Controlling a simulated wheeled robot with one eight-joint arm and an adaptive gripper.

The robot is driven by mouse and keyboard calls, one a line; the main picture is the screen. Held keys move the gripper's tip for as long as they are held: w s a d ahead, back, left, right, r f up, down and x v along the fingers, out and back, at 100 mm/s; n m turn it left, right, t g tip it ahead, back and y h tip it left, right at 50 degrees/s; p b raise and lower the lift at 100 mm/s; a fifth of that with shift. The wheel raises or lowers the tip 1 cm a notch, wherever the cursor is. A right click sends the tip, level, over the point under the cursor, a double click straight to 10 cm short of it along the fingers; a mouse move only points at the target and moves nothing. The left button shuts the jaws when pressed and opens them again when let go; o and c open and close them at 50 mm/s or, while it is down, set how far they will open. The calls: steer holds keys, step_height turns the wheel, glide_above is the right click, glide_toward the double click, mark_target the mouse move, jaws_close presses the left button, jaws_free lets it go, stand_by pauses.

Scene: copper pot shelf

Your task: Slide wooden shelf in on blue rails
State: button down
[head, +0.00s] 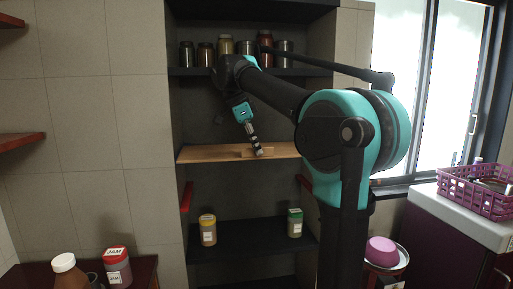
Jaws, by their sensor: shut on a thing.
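A light wooden shelf board (212,153) lies level across the dark alcove, in its middle. A small wooden block or handle (268,152) sits at its middle. My gripper (257,151) reaches down from above and is shut there, seemingly on this block; the fingertips are small in the view. Two red rails, a left one (187,197) and a right one (307,183), show on the alcove sides below the board. I see no blue rails. Whether the board touches any support is unclear. My arm hides part of the right side.
Several jars (226,47) stand on the dark shelf above. A yellow jar (208,230) and a green-lidded jar (295,222) stand on the dark shelf (252,236) below. A purple basket (476,190) is on the right counter.

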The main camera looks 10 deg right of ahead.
steer(key=c, duration=1.6)
jaws_free()
steer(key=shift+r, duration=0.1)
